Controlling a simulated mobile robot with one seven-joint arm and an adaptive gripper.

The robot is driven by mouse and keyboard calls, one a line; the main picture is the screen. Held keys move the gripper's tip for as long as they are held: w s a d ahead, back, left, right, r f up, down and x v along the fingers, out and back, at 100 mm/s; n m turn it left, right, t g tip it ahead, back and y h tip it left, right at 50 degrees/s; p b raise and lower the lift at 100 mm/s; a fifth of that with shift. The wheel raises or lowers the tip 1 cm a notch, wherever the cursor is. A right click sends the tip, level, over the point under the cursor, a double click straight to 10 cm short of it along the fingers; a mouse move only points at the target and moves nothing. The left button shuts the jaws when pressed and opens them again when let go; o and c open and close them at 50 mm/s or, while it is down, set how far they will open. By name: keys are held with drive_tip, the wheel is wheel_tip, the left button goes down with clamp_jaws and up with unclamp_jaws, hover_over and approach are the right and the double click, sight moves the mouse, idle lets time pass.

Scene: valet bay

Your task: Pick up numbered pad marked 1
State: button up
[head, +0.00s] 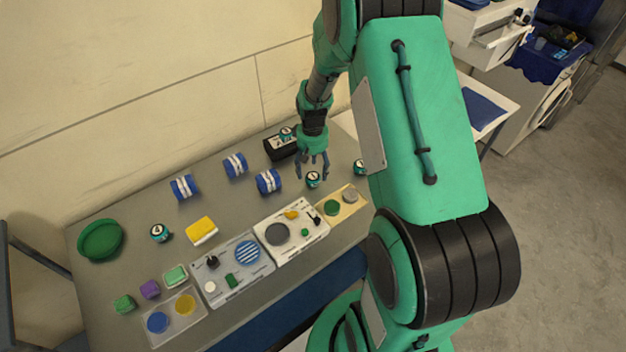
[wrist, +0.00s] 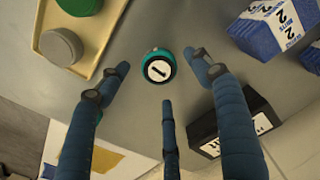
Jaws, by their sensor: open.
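A small round teal pad with a dark body and a white face marked with a single stroke, like a 1, (wrist: 159,67) lies on the table in the wrist view. In the head view it shows as a small teal and dark disc (head: 313,180) just under my gripper (head: 312,165). My gripper (wrist: 162,77) is open, its three blue fingers spread around the pad and apart from it. Nothing is held. Similar pads sit to the right (head: 359,167), on a black box (head: 286,133) and at the left (head: 160,232); their numbers are unreadable.
A tan tray (wrist: 97,66) with a green and a grey disc lies close by. Control panels (head: 290,233) and a green bowl (head: 101,240) are farther left.

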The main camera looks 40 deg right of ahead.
sight(313, 176)
drive_tip(key=shift+f, duration=1.95)
drive_tip(key=c, duration=1)
